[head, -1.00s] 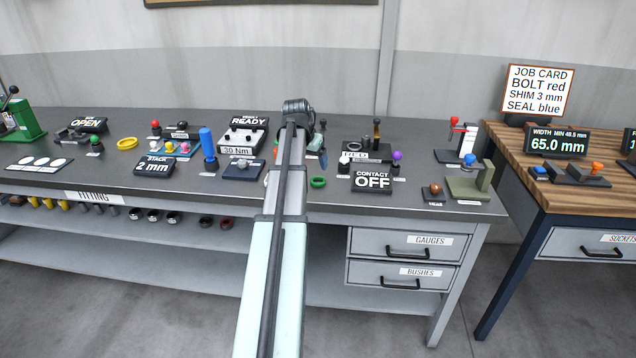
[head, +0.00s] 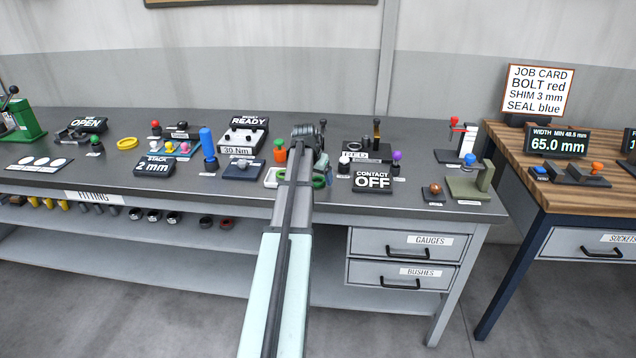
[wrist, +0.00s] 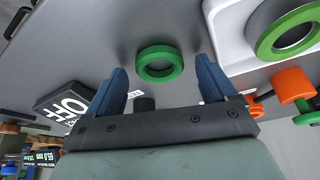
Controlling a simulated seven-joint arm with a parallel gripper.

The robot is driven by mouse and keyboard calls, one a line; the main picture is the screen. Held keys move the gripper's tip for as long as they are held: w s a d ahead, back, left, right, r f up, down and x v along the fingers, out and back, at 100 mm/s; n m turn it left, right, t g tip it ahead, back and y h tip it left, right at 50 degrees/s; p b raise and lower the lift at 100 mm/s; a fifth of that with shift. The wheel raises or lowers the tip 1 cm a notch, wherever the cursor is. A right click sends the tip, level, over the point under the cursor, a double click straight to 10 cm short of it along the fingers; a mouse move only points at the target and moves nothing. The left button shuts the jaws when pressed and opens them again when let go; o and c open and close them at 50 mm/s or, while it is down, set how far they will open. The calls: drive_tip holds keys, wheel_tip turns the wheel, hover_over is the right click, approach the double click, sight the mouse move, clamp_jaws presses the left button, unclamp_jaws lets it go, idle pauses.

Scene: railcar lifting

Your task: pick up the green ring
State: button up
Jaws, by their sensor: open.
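A green ring (wrist: 160,64) lies flat on the grey bench top in the wrist view. In the head view the green ring (head: 319,182) shows just right of my arm, partly hidden by it. My gripper (wrist: 161,68) is open and empty, its two blue fingers on either side of the ring in the picture. The ring seems to lie beyond the fingertips, with no contact visible. A second green ring (wrist: 286,33), with a dark inner side, sits in a white tray (wrist: 232,40) at the right of the wrist view.
An orange-topped piece (wrist: 292,84) stands near the tray. The CONTACT OFF display (head: 372,180) is right of the ring, with a purple-knobbed post (head: 397,157) behind it. Bare bench surrounds the ring.

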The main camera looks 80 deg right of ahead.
drive_tip(key=shift+f, duration=0.15)
drive_tip(key=c, duration=1.1)
